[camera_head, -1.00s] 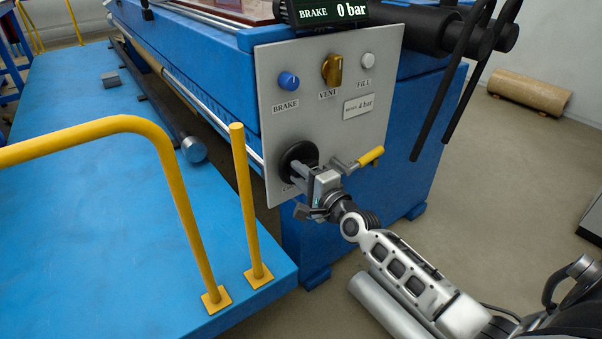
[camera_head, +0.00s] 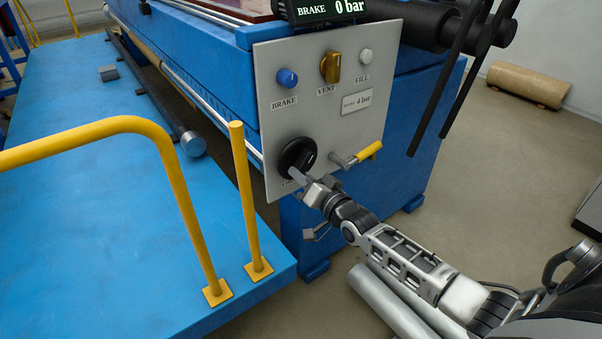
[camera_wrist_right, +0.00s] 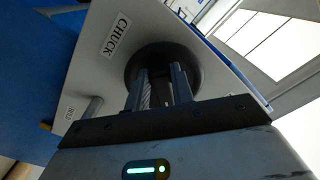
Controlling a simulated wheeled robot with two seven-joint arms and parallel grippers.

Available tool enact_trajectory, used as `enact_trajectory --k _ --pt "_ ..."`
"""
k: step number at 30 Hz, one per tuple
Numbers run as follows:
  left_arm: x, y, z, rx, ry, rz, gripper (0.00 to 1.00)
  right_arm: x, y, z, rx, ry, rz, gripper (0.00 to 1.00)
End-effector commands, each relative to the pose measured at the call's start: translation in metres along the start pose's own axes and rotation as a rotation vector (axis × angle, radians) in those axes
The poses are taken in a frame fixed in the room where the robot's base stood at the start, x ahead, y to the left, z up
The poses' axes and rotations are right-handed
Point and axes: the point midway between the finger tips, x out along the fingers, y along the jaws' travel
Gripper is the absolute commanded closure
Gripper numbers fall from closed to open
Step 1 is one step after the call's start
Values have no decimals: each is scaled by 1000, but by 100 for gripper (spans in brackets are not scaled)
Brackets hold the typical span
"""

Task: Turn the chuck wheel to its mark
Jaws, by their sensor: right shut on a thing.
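The black round chuck wheel (camera_head: 297,156) sits low on the grey control panel (camera_head: 375,125). A white line shows on its face in the head view. My right gripper (camera_head: 301,178) reaches it from the front right and is shut on it. In the right wrist view both fingers of my right gripper (camera_wrist_right: 163,88) extend to the front of the chuck wheel (camera_wrist_right: 190,60), beside the CHUCK label (camera_wrist_right: 116,35). The wheel's part between the fingers is mostly hidden, and I cannot make out the mark. My left gripper is not in view.
A yellow-handled lever (camera_head: 368,151) sticks out just right of the wheel. Above are the blue BRAKE knob (camera_head: 287,78), the brass VENT knob (camera_head: 330,67) and the white FILL button (camera_head: 366,56). A yellow railing (camera_head: 185,210) stands to the left on the blue platform (camera_head: 85,225).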

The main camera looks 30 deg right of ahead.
Motion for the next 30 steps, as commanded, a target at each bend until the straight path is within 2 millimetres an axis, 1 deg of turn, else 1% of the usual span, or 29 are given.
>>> enact_trajectory --k 5,11,15,24,30 --pt "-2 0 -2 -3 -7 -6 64 0 4 -1 -169 -3 2 99" --pt "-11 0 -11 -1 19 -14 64 -1 9 -2 -351 -3 2 99" --pt "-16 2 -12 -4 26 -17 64 -1 12 -2 -462 -3 2 99" --pt "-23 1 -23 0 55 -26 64 -1 16 -4 -627 -3 1 99" --pt "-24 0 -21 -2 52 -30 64 -1 17 -5 -678 -3 1 99"
